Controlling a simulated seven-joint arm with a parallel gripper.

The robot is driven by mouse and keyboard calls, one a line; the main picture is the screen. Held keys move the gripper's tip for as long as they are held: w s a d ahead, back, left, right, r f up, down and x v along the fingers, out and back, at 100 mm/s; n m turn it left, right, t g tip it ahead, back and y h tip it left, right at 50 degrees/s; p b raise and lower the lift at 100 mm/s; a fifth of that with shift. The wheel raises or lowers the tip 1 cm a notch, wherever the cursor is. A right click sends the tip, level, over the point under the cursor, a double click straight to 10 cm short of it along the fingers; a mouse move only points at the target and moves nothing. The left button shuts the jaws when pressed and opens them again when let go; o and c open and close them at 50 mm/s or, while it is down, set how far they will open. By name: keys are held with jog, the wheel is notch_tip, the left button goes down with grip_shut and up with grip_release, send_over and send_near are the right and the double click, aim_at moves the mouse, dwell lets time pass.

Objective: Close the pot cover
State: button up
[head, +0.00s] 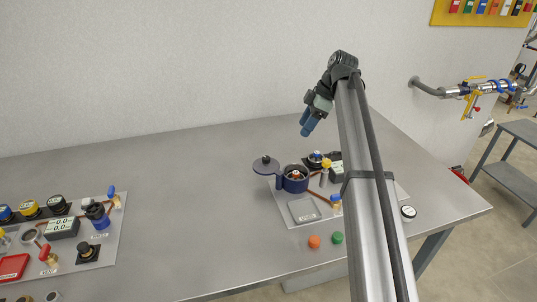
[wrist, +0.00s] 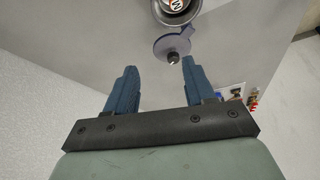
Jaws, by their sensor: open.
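The blue pot (head: 294,183) stands on a light panel on the table, its top uncovered and a small red and white item showing inside. Its round pot cover (head: 266,166), with a dark knob, sits out to the pot's left at rim height. In the wrist view the pot (wrist: 176,12) is at the top edge, partly cut off, and the cover (wrist: 165,44) is just below it. My gripper (head: 307,127) is above and beyond the pot, apart from it. In the wrist view my gripper (wrist: 156,70) is open, with nothing between the blue fingers.
The panel (head: 292,215) also carries a grey square plate, copper pipes, valves and a display. Orange (head: 314,241) and green (head: 337,238) caps lie in front. Another panel (head: 107,255) is at left. The table between the panels is clear. A wall stands behind.

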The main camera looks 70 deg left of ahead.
aim_at(266, 157)
jog(key=s+r+n, duration=0.1)
jog(key=s+r, duration=0.1)
jog(key=s, duration=0.5)
jog(key=shift+h, duration=0.3)
jog(key=x, duration=0.9)
jog(key=a+x, duration=0.1)
jog(key=x, duration=0.4)
jog(key=shift+w, duration=0.35)
jog(key=shift+c, duration=0.4)
grip_shut()
